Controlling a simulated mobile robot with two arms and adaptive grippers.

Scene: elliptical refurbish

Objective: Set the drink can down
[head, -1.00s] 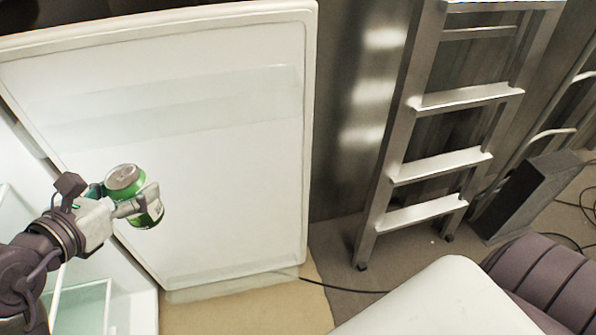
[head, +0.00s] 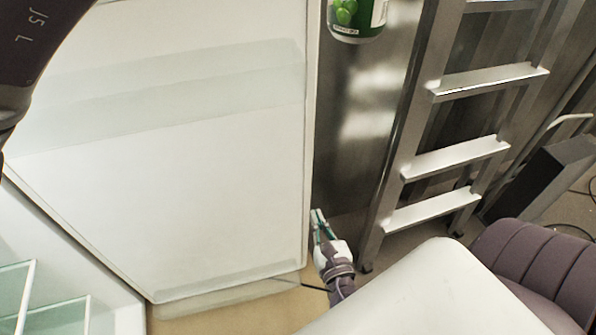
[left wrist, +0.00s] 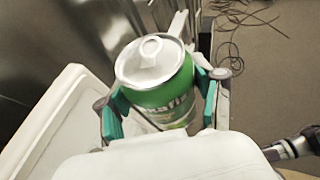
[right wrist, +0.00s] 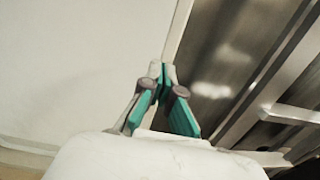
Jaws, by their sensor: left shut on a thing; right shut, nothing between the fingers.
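The green drink can (head: 357,16) shows at the top edge of the head view, its upper part cut off. In the left wrist view the green can (left wrist: 160,85) with a silver top sits between the teal pads of my left gripper (left wrist: 160,108), which is shut on it. The can is held in the air. My left gripper itself is out of the head view; only a dark part of my left arm shows at the top left. My right gripper (head: 317,218) is shut and empty, low beside the white door's edge. The right wrist view shows its closed fingertips (right wrist: 160,75).
A large white open fridge door (head: 190,180) fills the left, with glass shelves (head: 45,305) at the lower left. A metal ladder (head: 455,160) leans at the right against a metallic wall (head: 355,120). A dark box (head: 540,175) and cables lie further right.

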